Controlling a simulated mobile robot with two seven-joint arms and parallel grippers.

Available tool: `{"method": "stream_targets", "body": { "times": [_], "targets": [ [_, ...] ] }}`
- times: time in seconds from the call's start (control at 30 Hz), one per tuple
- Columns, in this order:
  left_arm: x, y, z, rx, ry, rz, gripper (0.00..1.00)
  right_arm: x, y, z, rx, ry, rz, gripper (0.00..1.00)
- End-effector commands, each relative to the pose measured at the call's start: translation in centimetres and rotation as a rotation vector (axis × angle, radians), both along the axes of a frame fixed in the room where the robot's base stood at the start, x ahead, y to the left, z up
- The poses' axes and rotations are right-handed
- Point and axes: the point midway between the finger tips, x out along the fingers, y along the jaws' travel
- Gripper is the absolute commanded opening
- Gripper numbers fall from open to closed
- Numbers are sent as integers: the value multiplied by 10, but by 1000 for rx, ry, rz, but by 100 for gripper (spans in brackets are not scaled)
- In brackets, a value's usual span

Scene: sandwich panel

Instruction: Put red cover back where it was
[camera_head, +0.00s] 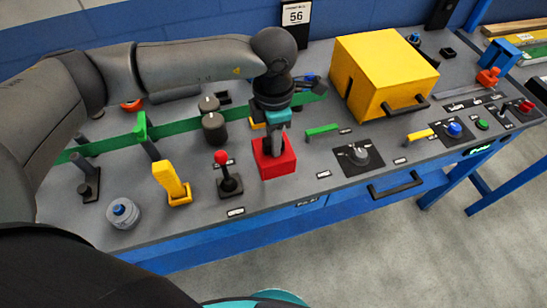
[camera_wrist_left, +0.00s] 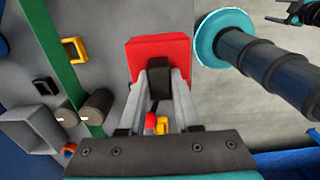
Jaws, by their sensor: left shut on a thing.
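The red cover (camera_head: 275,162) is a box-like red block at the front middle of the grey panel. It also shows in the left wrist view (camera_wrist_left: 158,48), at the far end of my fingers. My left gripper (camera_head: 273,145) points down from above and is shut on the cover's dark middle part, with one finger on each side (camera_wrist_left: 159,85). The cover is at or just above the panel surface; I cannot tell whether it touches. What lies under it is hidden.
A red-knobbed joystick (camera_head: 228,178) stands just left of the cover. A large yellow box (camera_head: 385,72) stands behind right. Yellow switch (camera_head: 172,184) stands farther left.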

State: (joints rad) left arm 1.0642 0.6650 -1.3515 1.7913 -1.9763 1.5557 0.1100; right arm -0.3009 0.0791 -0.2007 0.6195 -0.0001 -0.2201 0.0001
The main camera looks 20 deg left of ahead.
Motion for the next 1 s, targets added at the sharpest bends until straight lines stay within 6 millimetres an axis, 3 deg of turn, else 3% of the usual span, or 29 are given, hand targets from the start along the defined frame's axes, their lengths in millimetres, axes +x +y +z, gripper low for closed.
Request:
{"method": "stream_targets", "body": {
  "times": [0.1,0.37,0.6,0.97,1.0],
  "targets": [
    [0,0,-22,1,1,-1,0,0,0,-1,0,0,0,72],
    [0,-1,-41,-1,-1,-1,0,0,0,-1,0,-1,-1,72],
    [0,-1,-74,0,0,-2,0,0,0,-4,-1,-1,-1,72],
    [0,0,-79,-1,-2,-1,0,1,0,-7,-1,-1,-1,72],
    [0,0,-79,0,-1,-1,34,1,0,-7,-1,-1,-1,72]
  ]
}}
